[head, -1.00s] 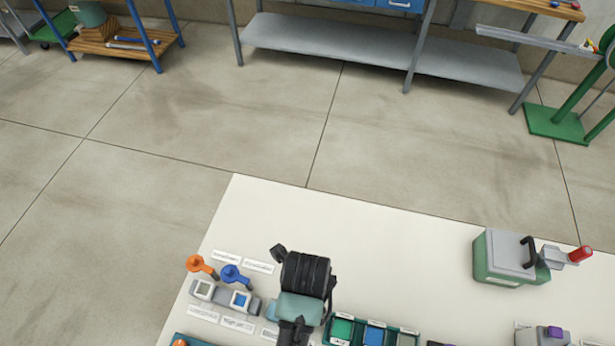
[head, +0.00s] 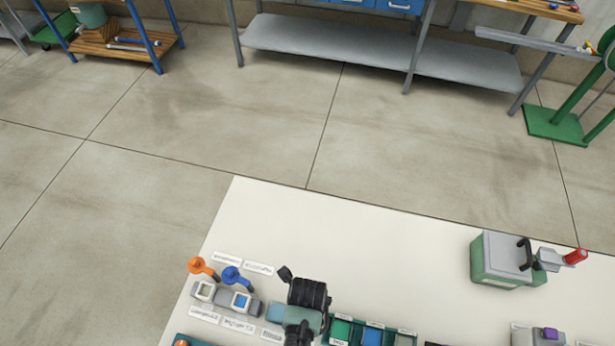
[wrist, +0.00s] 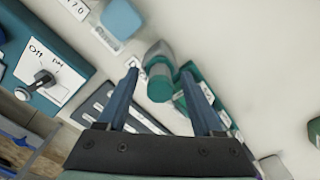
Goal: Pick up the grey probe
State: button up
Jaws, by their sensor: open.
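I cannot pick out the grey probe with certainty in either view. In the wrist view my gripper (wrist: 159,74) is open, with its two blue fingers apart. A grey and teal cylindrical piece (wrist: 158,88) shows between and beyond the fingertips; I cannot tell whether it is the probe or a holder. No contact with it is visible. In the head view the dark end of my arm (head: 308,293) is over the white table (head: 330,225), and the fingertips are hidden. A small grey-topped item (head: 406,338) shows in the green rack (head: 330,336) at the bottom.
Orange (head: 203,268) and blue (head: 237,278) handled pieces stand left of my arm. A teal box with a dial marked Off and pH (wrist: 52,85) is left in the wrist view. A green-grey case (head: 503,262) stands right. The table's far middle is clear.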

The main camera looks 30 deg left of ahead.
jog(key=shift+f, duration=0.15)
grip_shut()
jog(key=shift+r, duration=0.2)
dwell(0.4)
